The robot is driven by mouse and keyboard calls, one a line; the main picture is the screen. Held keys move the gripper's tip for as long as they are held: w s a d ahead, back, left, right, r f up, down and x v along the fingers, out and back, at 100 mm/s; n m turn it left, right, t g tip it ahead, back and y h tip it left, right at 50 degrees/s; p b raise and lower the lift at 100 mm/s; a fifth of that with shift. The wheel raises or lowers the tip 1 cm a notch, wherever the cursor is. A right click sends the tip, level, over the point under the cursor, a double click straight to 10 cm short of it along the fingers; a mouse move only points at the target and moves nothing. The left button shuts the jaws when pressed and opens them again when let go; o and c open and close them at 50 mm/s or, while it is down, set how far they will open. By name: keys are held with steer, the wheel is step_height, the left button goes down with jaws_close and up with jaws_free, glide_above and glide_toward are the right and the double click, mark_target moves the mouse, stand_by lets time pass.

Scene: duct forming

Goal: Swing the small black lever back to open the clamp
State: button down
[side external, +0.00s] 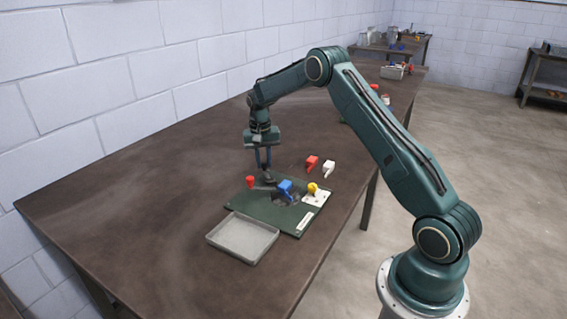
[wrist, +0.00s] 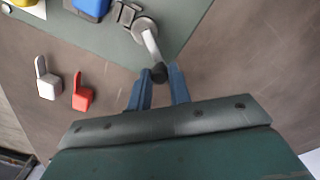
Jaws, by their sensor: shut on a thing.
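The clamp is on a dark green board (side external: 262,213). In the wrist view it shows a round grey pivot (wrist: 142,27) and a metal bracket (wrist: 124,14), partly cut off by the top edge. A light metal lever arm (wrist: 151,47) runs from the pivot to a small black lever end (wrist: 159,73). My gripper (wrist: 161,74) has its two blue fingers on either side of that black end, shut on it. In the side view my gripper (side external: 264,169) points down at the far edge of the board, and the lever is too small to make out clearly.
A red piece (side external: 312,162) and a white piece (side external: 329,167) lie beyond. A grey tray (side external: 243,240) sits in front. The table's left is clear.

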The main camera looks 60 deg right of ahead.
steer(key=n, duration=0.1)
steer(key=a+n, duration=0.1)
steer(key=n, duration=0.1)
steer(key=w+n, duration=0.1)
steer(key=shift+a+r+n, duration=0.1)
steer(key=shift+a+n, duration=0.2)
steer(key=shift+a, duration=0.1)
steer(key=shift+a+n, duration=0.35)
steer(key=shift+n, duration=0.5)
steer(key=shift+a+n, duration=0.35)
steer(key=shift+n, duration=0.5)
steer(key=c, duration=1.3)
jaws_free()
step_height(320, 180, up, 14)
steer(key=shift+a, duration=0.4)
steer(key=shift+w, duration=0.1)
